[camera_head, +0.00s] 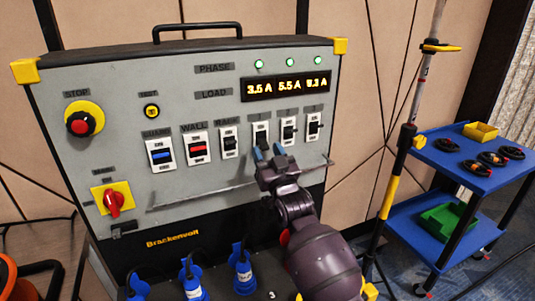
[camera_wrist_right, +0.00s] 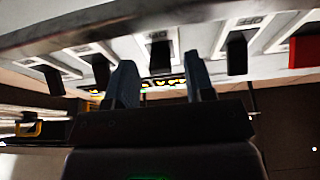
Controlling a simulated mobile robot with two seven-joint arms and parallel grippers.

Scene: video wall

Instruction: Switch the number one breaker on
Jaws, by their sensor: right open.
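A row of breakers runs across the grey panel. The fourth from the left (camera_head: 261,133) is black, under a small label that looks like a 1. My right gripper (camera_head: 269,151) is just below it, fingers pointing up at the panel. In the right wrist view the open fingers of my right gripper (camera_wrist_right: 160,75) stand either side of this black toggle (camera_wrist_right: 160,55), with nothing held; contact cannot be told. The toggle's on or off position is too small to read. My left gripper is not in view.
Blue (camera_head: 161,154), red (camera_head: 197,149) and black (camera_head: 229,143) breakers are to the left, two more black ones to the right. A metal rail (camera_head: 200,194) crosses below the row. A red stop button (camera_head: 80,123) and red rotary switch (camera_head: 114,203) are further left.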

